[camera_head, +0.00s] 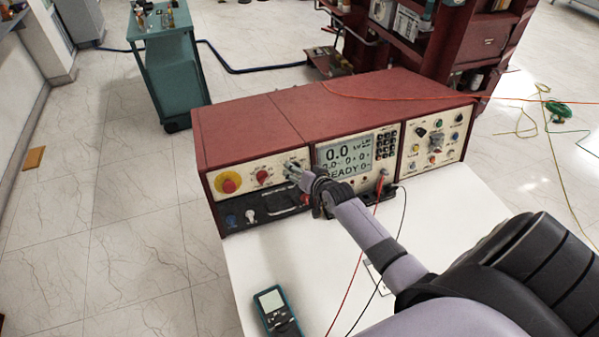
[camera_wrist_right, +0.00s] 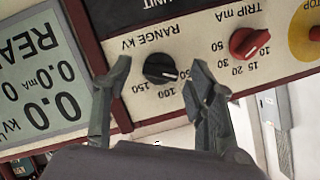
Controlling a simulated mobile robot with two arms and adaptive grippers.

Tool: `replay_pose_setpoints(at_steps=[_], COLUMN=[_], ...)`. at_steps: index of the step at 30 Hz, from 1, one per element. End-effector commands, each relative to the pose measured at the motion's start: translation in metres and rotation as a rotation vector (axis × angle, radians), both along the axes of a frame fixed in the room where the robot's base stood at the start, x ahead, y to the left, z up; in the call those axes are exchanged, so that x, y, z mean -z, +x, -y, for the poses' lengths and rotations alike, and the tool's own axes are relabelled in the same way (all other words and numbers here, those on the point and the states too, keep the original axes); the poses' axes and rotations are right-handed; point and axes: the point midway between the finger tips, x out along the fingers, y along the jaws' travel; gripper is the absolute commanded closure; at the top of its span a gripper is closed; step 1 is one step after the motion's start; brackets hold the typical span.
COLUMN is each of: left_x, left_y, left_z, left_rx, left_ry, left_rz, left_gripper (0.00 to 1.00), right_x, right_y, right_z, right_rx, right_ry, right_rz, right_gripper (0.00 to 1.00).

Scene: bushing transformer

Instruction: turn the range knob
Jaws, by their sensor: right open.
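The range knob (camera_wrist_right: 160,68) is black, round and ribbed with a white pointer line, under the label RANGE kV, which reads upside down in the right wrist view. Its pointer lies near the 100 mark. My right gripper (camera_wrist_right: 161,80) is open, with one fingertip on each side of the knob in that view. Gaps show between the fingers and the knob; I cannot tell how far the tips are from the panel. In the head view my right gripper (camera_head: 298,174) is at the panel left of the display and largely hides the knob. My left gripper is not in view.
A red TRIP mA knob (camera_wrist_right: 249,43) and a red stop button on yellow (camera_head: 229,185) sit beside it on the panel. The display (camera_head: 344,156) reads READY. A meter (camera_head: 275,309) and red and black leads lie on the white table (camera_head: 250,262).

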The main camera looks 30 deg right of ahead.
Motion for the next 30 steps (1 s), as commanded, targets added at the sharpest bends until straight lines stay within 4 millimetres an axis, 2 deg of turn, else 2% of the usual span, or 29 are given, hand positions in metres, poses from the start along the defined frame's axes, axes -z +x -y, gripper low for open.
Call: replay_pose_setpoints(at_steps=[7,11,17,24,30], left_x=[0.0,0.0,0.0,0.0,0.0], left_y=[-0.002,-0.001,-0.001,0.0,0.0], left_z=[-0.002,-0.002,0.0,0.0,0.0], left_rx=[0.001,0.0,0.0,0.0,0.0], left_ry=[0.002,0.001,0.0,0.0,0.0], left_rz=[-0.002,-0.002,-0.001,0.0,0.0], left_gripper=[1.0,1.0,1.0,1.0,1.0], right_x=[-0.001,-0.003,-0.017,-0.038,-0.051], right_y=[0.0,-0.007,-0.034,-0.077,-0.1], right_z=[0.0,-0.001,-0.003,-0.007,-0.009], right_rx=[0.001,-0.001,0.0,0.0,0.001], right_ry=[0.001,0.0,0.001,0.001,0.001], right_rz=[0.002,0.001,0.001,0.0,0.001], right_gripper=[0.48,0.48,0.48,0.48,0.48])
